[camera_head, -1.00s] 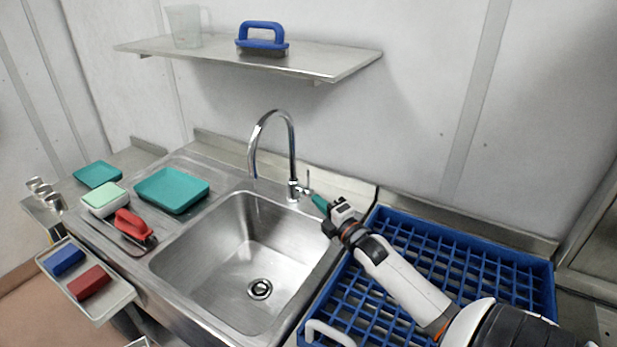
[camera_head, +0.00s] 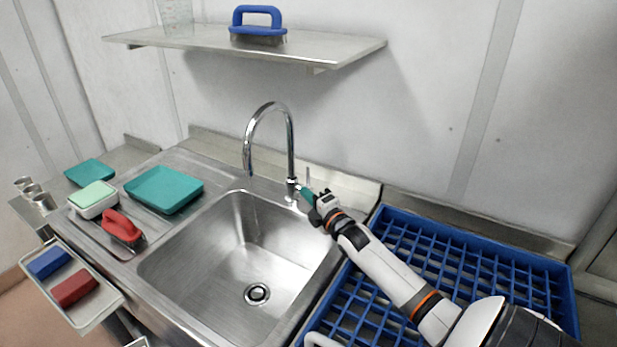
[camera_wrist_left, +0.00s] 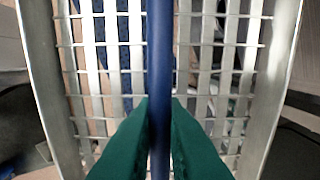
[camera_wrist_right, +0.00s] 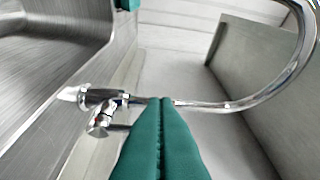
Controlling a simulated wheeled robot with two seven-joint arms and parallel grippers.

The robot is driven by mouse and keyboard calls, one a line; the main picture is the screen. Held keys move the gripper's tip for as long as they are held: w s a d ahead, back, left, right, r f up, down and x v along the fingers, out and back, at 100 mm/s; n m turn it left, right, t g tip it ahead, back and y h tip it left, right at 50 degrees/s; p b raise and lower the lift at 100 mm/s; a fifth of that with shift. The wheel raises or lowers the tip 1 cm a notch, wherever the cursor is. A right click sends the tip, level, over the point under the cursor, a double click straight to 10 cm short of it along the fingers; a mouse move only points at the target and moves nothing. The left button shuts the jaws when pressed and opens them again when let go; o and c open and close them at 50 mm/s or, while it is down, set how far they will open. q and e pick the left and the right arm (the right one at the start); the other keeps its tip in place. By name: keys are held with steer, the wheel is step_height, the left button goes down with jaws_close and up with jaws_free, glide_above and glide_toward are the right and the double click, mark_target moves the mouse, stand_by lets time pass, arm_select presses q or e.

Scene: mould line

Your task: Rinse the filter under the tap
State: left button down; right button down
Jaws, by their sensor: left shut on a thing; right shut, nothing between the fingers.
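The chrome gooseneck tap (camera_head: 291,140) stands behind the steel sink (camera_head: 200,285). A faint thin line shows below its spout; I cannot tell for sure if it is running water. My right gripper (camera_head: 306,194) is shut and empty, its green fingertips close beside the tap's base and lever (camera_head: 307,176). The right wrist view shows the shut fingers (camera_wrist_right: 162,103) just in front of the tap (camera_wrist_right: 105,105). In the left wrist view my left gripper (camera_wrist_left: 160,108) is shut on the blue bar of the slatted metal filter (camera_wrist_left: 110,60). The left gripper is outside the head view.
A blue grid rack (camera_head: 480,270) lies right of the sink, under my right arm. Left of the sink are a teal tray (camera_head: 163,190), a red-handled brush (camera_head: 122,226) and a tray (camera_head: 98,307) with red and blue blocks. A shelf (camera_head: 330,54) with a blue brush hangs above.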

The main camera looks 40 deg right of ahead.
mark_target(309, 179)
arm_select(q)
steer(key=shift+w+d+r+p, duration=0.1)
steer(key=shift+r+p, duration=0.25)
steer(key=shift+r, duration=0.1)
steer(key=shift+r+p, duration=0.35)
steer(key=shift+r, duration=0.15)
arm_select(e)
steer(key=w+d, duration=0.4)
steer(key=w, duration=0.1)
steer(key=shift+d+r, duration=0.3)
steer(key=shift+d, duration=0.1)
